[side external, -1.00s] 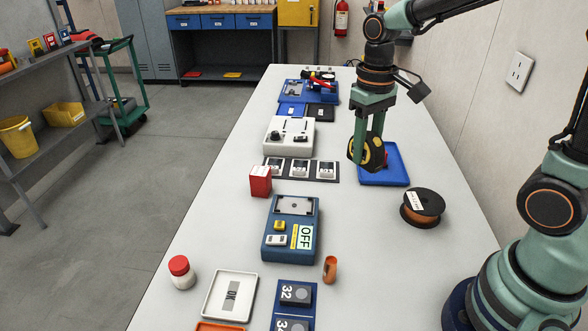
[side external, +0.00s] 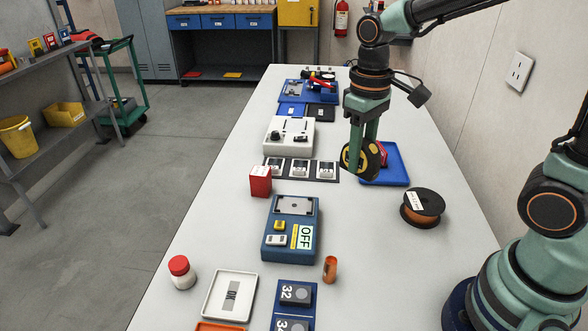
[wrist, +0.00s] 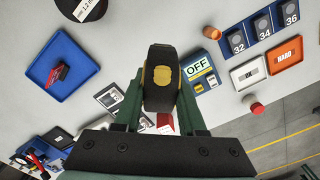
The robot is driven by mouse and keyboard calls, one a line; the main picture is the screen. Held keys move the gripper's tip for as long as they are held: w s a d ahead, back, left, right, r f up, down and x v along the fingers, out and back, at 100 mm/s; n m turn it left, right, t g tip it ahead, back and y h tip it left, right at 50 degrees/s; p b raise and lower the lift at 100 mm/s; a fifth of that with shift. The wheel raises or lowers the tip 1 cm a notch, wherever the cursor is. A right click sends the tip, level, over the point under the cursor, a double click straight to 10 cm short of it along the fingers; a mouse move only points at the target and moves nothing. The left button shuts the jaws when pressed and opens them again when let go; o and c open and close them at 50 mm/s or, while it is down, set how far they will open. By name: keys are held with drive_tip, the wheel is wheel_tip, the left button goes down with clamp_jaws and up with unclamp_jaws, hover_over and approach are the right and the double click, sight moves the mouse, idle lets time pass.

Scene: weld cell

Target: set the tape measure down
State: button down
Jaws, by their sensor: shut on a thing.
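A yellow and black tape measure (side external: 361,160) is held between the fingers of my gripper (side external: 366,140), above the bench just left of the blue tray. In the wrist view the tape measure (wrist: 161,78) sits between the two green fingers of my gripper (wrist: 161,100), which are shut on it. The white bench top (side external: 350,235) lies below. The tape measure hides part of the blue tray's left side in the side view.
The blue tray (side external: 395,175) holds a red object, seen better in the wrist view (wrist: 60,73). A wire spool (side external: 422,207) stands nearer on the right. A dark plate (side external: 273,174) with several labelled pieces, a red box (side external: 260,182) and a blue OFF unit (side external: 290,250) stand left.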

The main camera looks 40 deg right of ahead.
drive_tip(key=s+a+r+n, duration=0.2)
drive_tip(key=s+a+n, duration=0.7)
drive_tip(key=a, duration=0.4)
drive_tip(key=shift+m, duration=0.6)
drive_tip(key=f, duration=0.6)
drive_tip(key=s+f, duration=0.1)
drive_tip(key=f, duration=1.2)
drive_tip(key=shift+s+a+f, duration=0.15)
drive_tip(key=shift+s+f, duration=0.05)
drive_tip(key=shift+f, duration=0.1)
drive_tip(key=shift+f, duration=0.1)
drive_tip(key=shift+c, duration=2.4)
unclamp_jaws()
